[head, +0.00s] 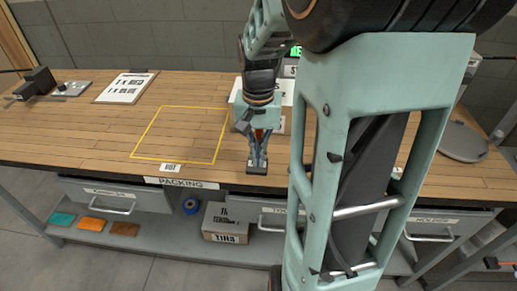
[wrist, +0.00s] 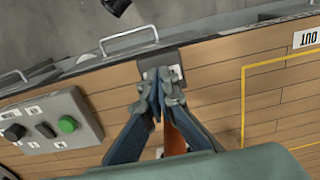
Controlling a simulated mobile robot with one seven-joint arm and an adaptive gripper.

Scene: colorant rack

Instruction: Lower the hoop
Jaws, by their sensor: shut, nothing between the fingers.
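I cannot make out a clear hoop in either view. My gripper (head: 257,163) points down at the front edge of the workbench, fingers together and empty. In the wrist view its fingertips (wrist: 161,98) meet just behind a small grey plate with a dark fitting (wrist: 160,62) at the bench edge. The fingers partly cover that plate, and I cannot tell whether they touch it. An orange part shows between the fingers.
A grey control box (wrist: 50,125) with a green button and black knobs sits on the bench (head: 100,123). A yellow outlined square (head: 146,134) marked OUT is clear. A printed sheet (head: 125,88) lies behind it. Drawers (head: 115,196) and a box (head: 226,222) are below. My arm hides the bench's middle right.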

